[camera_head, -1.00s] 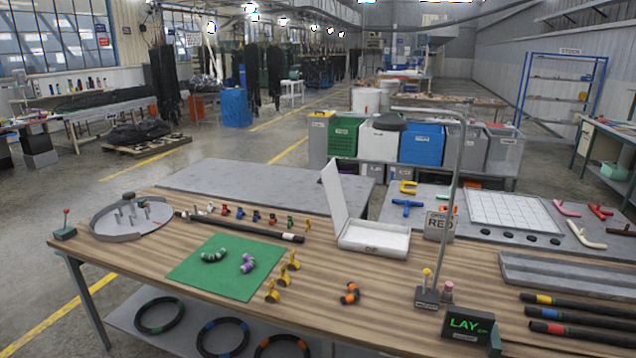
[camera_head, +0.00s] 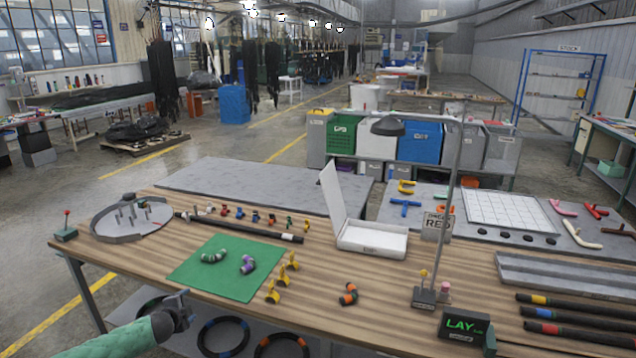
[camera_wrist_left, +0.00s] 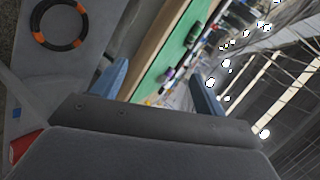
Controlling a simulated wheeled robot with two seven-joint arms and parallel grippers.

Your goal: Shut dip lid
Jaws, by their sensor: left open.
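The dip box, a white tray (camera_head: 372,239) with a label on its front, stands at the middle back of the wooden table. Its white lid (camera_head: 331,202) stands up, leaning slightly back, along the tray's left side, so the tray is open. My left gripper (camera_head: 186,305) is low at the table's front left edge, well to the left of and nearer than the tray. In the left wrist view its two blue-grey fingers (camera_wrist_left: 158,92) are apart with nothing between them. My right gripper is not in view.
A green mat (camera_head: 215,272) with two hose pieces lies between my left gripper and the tray. Yellow clips (camera_head: 273,291) stand by the mat's right edge. A lamp post (camera_head: 447,220) rises right of the tray. Bare wood lies in front of the tray.

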